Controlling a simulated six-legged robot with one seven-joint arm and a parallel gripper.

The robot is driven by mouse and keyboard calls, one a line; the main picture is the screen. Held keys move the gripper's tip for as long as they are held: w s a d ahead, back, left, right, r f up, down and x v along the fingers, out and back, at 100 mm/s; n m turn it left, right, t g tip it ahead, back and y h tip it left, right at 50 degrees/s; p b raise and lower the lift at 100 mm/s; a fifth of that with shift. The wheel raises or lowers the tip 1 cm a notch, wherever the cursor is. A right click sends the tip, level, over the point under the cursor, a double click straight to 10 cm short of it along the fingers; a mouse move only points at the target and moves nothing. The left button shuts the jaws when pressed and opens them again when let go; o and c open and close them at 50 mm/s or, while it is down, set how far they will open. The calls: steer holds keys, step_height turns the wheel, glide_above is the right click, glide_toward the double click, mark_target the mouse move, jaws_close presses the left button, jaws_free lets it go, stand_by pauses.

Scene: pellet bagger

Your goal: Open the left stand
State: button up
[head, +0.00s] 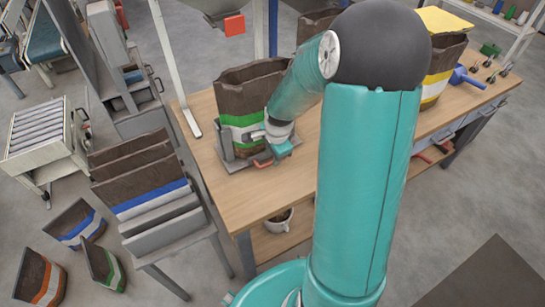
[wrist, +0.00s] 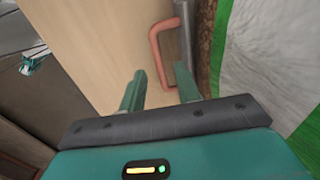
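The left stand (head: 228,157) is a grey metal frame on the wooden table. It holds an upright brown bag (head: 252,95) with green and white bands. A red U-shaped handle (head: 262,163) sits low at the stand's front. My gripper (head: 272,143) is right beside the bag and handle. In the wrist view, the gripper's two fingers (wrist: 160,88) are apart, and the red handle (wrist: 155,52) lies just ahead, its near end appearing between the fingertips. I cannot tell if they touch. The stand's grey edge (wrist: 187,42) and the bag (wrist: 255,55) are on the right.
The table (head: 205,150) has bare wood left of the stand. Another bag (head: 440,70) with a yellow band and a blue scoop (head: 468,76) are on the right. A rack of flat bags (head: 140,180) stands left. A white pot (head: 278,220) is below on the shelf.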

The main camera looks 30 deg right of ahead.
step_height(320, 180, up, 11)
steer(key=s, duration=0.2)
stand_by(0.5)
